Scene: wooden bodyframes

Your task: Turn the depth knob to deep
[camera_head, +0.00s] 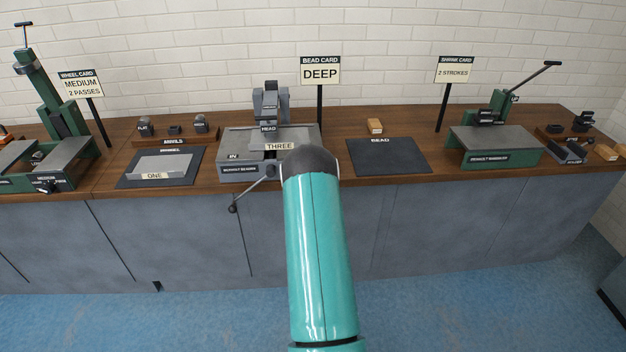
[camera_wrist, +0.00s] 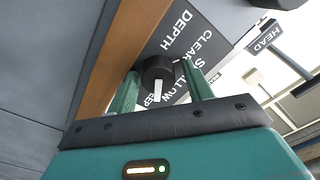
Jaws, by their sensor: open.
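The depth knob (camera_wrist: 158,70) is a dark round knob with a white pointer mark, in the middle of the wrist view. Its panel (camera_wrist: 180,42) reads DEPTH, CLEAR, SHALLOW and a partly hidden word ending in "EEP". The white mark points down in the picture, at or near that last word; the exact setting is hard to tell. My gripper (camera_wrist: 157,71) is open, its two green fingers on either side of the knob; contact is unclear. In the head view my teal arm hides the knob and gripper at the bead machine (camera_head: 240,142). The bead card (camera_head: 320,73) reads DEEP.
A crank handle (camera_head: 233,209) hangs at the machine's front left. A plate marked THREE (camera_head: 282,146) lies on the machine. A dark mat (camera_head: 388,160) lies to its right, another mat (camera_head: 128,180) with plate ONE to its left. A green press (camera_head: 500,146) stands further right.

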